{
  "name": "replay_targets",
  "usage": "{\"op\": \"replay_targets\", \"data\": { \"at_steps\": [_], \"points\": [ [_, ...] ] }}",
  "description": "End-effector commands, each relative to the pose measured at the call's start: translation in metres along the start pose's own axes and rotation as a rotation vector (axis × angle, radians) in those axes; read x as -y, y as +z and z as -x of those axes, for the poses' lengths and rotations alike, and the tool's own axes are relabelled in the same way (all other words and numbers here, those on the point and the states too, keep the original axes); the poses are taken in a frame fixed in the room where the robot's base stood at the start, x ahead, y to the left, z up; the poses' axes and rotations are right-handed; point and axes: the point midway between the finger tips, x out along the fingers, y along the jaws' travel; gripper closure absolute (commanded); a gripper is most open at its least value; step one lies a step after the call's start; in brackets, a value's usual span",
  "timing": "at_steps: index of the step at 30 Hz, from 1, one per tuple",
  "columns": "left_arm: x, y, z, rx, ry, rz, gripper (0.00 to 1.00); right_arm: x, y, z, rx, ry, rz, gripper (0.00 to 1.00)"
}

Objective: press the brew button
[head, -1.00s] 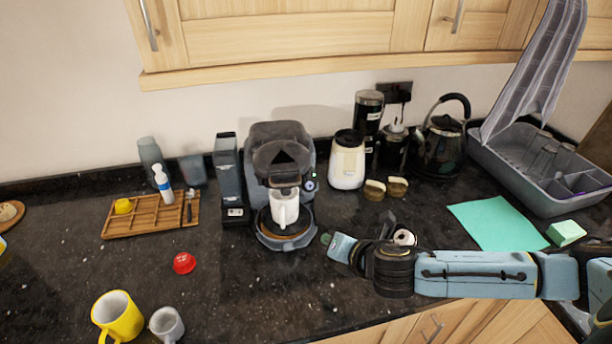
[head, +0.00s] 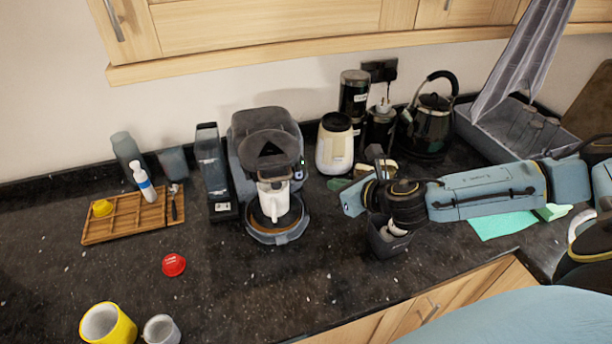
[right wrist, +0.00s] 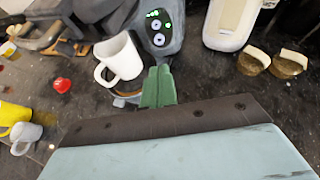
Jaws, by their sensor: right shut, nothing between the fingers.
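The dark grey coffee machine (head: 262,128) stands on the counter. A white mug (head: 274,200) is under its spout, and the mug also shows in the right wrist view (right wrist: 120,58). The right wrist view shows the machine's control panel (right wrist: 160,28) with two round buttons (right wrist: 157,39) and small green lights. Which button is the brew button I cannot tell. My right gripper (head: 338,184) is right of the machine, apart from it. In the right wrist view its green fingers (right wrist: 158,86) are shut and empty, below the panel in the picture. My left gripper is not in view.
A cream jar (head: 334,145), black grinder (head: 353,95) and kettle (head: 428,125) stand behind my right arm. A wooden tray (head: 125,222), red capsule (head: 173,265) and yellow mug (head: 107,325) are at left. The counter in front of the machine is clear.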

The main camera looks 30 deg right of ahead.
Motion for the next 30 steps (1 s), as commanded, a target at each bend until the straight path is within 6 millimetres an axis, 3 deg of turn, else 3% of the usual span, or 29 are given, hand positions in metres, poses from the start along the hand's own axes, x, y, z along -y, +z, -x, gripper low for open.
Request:
{"op": "replay_targets", "data": {
  "at_steps": [18,24,30],
  "points": [
    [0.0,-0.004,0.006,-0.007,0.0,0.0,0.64,-0.001,0.001,-0.103,0.002,0.001,-0.003,1.0],
    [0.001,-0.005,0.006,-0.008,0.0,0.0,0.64,-0.001,0.001,-0.124,0.001,0.0,-0.002,1.0],
    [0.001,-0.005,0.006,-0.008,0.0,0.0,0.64,0.0,0.0,-0.132,0.0,0.0,-0.002,1.0]
  ]
}}
